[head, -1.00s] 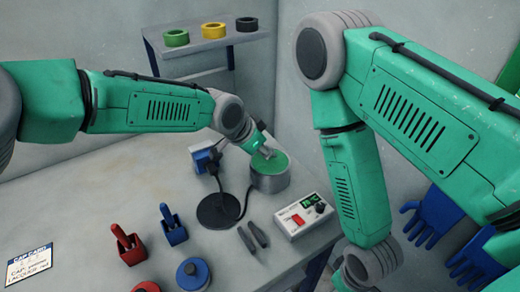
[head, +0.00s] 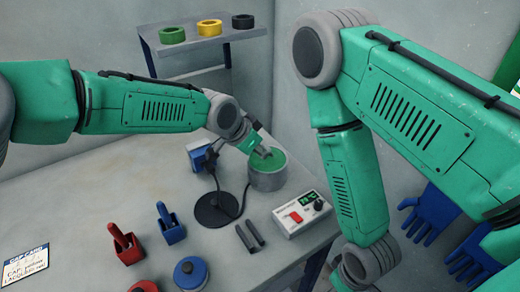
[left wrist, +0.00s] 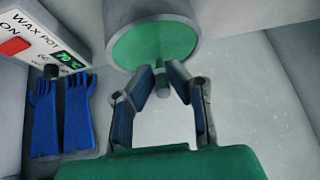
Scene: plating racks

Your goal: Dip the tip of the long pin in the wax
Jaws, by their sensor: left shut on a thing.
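The wax pot (head: 268,181) is a grey round pot with green wax (head: 277,160) on top. It also shows at the top of the left wrist view (left wrist: 191,50). My left gripper (head: 264,153) is over the pot's opening, angled down toward the wax. In the left wrist view its fingers (left wrist: 163,82) are shut on a small dark round piece (left wrist: 163,93), apparently the end of the long pin. The rest of the pin is hard to make out, and I cannot tell whether its tip touches the wax. My right gripper is out of view below my right arm.
A white control box (head: 302,214) reading 70 °C stands right of the pot. Dark bars (head: 249,236), red (head: 126,246) and blue (head: 170,226) bins stand in front. Blue gloves (head: 430,212) hang at right.

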